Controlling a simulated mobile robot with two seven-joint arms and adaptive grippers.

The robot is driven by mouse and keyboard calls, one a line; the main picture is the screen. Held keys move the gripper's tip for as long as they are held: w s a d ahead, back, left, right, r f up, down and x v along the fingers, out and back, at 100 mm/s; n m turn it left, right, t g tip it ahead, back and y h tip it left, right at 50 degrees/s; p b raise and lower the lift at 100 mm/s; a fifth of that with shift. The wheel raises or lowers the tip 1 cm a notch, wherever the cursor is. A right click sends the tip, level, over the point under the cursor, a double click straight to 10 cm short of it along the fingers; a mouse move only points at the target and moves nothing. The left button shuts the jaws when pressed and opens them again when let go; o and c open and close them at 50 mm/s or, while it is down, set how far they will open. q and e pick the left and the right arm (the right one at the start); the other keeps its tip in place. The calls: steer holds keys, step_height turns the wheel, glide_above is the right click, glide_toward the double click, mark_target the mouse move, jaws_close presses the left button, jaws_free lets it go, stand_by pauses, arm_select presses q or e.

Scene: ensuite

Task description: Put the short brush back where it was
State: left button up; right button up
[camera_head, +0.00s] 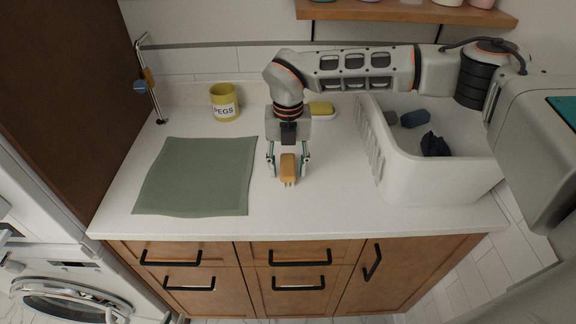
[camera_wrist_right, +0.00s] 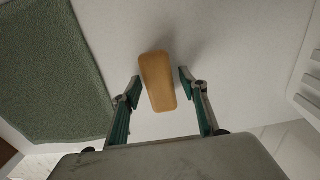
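A short orange-brown block (camera_head: 288,166), which looks like the short brush, is at the middle of the white counter. Small prongs or bristles seem to show at its near end. It also shows in the right wrist view (camera_wrist_right: 158,82). My right gripper (camera_head: 288,160) points down over it with one finger on each side. In the wrist view a gap shows between the block and the right finger, and a very narrow one at the left finger. The gripper is open. My left gripper is not in view.
A green mat (camera_head: 197,177) lies left of the gripper. A white tub (camera_head: 440,180) with dark items stands right. A yellow PEGS pot (camera_head: 224,103) and a yellow sponge (camera_head: 320,108) on a white dish stand behind. A metal stand (camera_head: 157,100) with hanging items is at back left.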

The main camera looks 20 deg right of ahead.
mark_target(288, 165)
steer(key=shift+r, duration=0.3)
step_height(288, 165, up, 12)
steer(key=b, duration=0.1)
steer(key=shift+f, duration=0.15)
stand_by(0.4)
